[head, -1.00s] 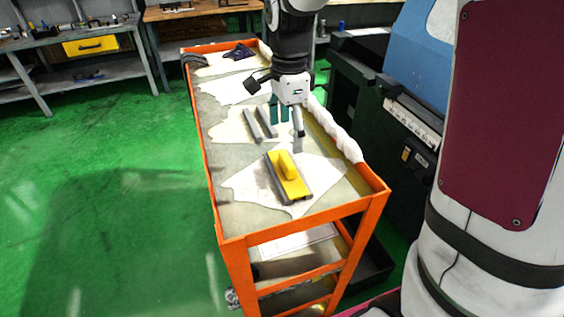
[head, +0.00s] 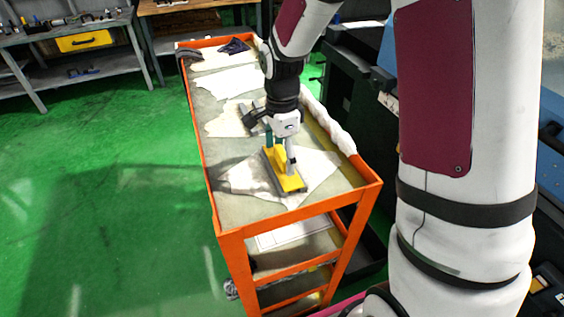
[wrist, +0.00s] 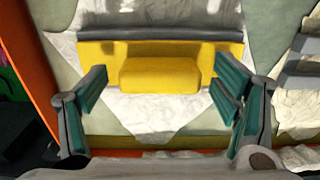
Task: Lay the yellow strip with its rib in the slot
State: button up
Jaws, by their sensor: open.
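The yellow strip (head: 293,183) lies on a white cloth on the cart's top, with a raised yellow block along its middle. A dark grey bar runs along one long edge of it; in the wrist view the strip (wrist: 95,52) has this bar on its far side. I cannot tell a rib on its underside. My gripper (head: 280,150) is down over the strip. In the wrist view its green-padded fingers (wrist: 160,84) are open, one beyond each end of the raised block (wrist: 160,75), with gaps between. Two grey bars (head: 246,115) lie farther back, partly hidden by my gripper; the slot is not clear.
The orange-framed cart (head: 300,212) has raised rims. White cloths (head: 228,82) and a dark item (head: 234,46) lie toward its back. A rolled white cloth (head: 328,122) lines the right edge. Dark machinery stands close on the right; green floor is open left.

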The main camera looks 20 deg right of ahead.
jog(key=c, duration=1.3)
jog(key=shift+r, duration=0.1)
